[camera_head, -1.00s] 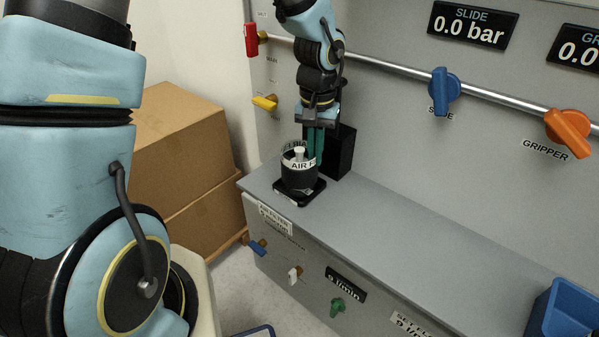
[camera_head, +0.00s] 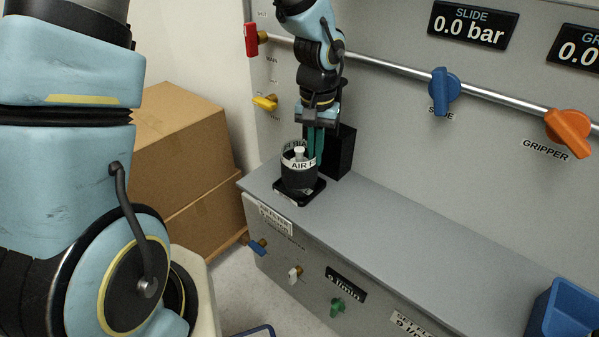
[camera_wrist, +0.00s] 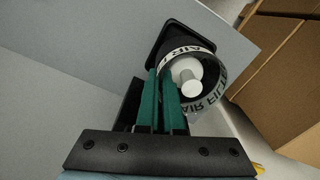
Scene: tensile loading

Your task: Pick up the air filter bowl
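The air filter bowl (camera_head: 299,179) is a dark open-topped cylinder with a white lettered band around its rim and a white post inside. It stands upright on a black square base (camera_head: 313,194) at the left end of the grey bench. In the wrist view the bowl (camera_wrist: 208,98) is right of my teal fingers. My gripper (camera_head: 316,158) points down at the bowl's right rim. Its fingers (camera_wrist: 162,80) are close together with a narrow gap, one seemingly inside the rim and one outside. Whether they press on the wall is hidden.
A black block (camera_head: 341,152) stands just behind the fingers. The grey bench top (camera_head: 410,230) is clear to the right, up to a blue bin (camera_head: 566,312). A panel with valves and a pipe rises behind. Cardboard boxes (camera_head: 182,150) stand at left.

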